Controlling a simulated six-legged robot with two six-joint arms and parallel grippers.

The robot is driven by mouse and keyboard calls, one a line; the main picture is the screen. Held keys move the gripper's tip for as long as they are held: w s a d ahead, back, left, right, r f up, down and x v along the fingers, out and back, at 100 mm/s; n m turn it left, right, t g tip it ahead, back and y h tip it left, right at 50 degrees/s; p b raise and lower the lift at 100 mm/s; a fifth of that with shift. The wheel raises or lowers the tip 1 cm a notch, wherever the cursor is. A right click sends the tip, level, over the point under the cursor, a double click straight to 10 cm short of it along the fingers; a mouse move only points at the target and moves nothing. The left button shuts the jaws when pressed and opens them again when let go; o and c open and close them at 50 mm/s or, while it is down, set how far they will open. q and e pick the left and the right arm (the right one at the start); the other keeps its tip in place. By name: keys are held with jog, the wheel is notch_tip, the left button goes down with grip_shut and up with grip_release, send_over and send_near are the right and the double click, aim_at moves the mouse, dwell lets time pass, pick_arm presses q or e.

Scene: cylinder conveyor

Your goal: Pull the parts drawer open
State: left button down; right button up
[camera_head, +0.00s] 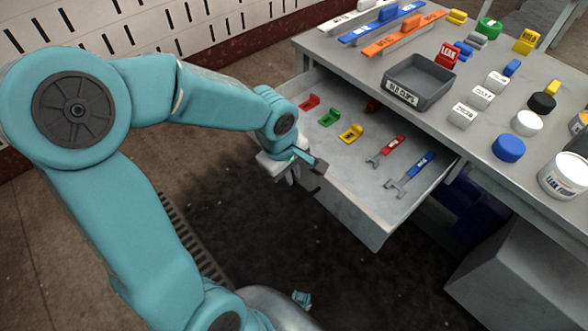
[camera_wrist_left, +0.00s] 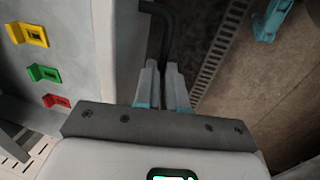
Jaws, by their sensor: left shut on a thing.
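The grey parts drawer (camera_head: 372,234) stands pulled well out from under the table, its inside showing. In it lie red, green and yellow brackets and a red and a blue wrench (camera_head: 412,170). My left gripper (camera_head: 296,174) is at the outer face of the drawer front. In the left wrist view its fingers (camera_wrist_left: 164,82) are shut on the black drawer handle (camera_wrist_left: 158,20), beside the drawer's front panel (camera_wrist_left: 122,45). The fingers hide part of the handle.
The table top (camera_head: 345,55) above carries a grey bin (camera_head: 420,82), coloured rails, labelled blocks, several round caps and a white tub (camera_head: 566,176). A blue container (camera_head: 480,212) stands below the table. The floor before the drawer is open, with a grating strip (camera_head: 195,243).

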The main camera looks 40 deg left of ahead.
pick_arm(q)
jog(key=shift+r, duration=0.1)
jog(key=c, duration=1.5)
grip_release()
jog(key=shift+r, duration=0.1)
jog(key=s+r+p, duration=0.1)
jog(key=r, duration=0.4)
jog(key=s+r+p, duration=0.1)
jog(key=r+p, duration=0.1)
jog(key=r, duration=0.3)
jog(key=s+r+p, duration=0.1)
jog(key=r, duration=0.5)
jog(key=shift+s+a, duration=0.1)
jog(key=shift+f, duration=0.1)
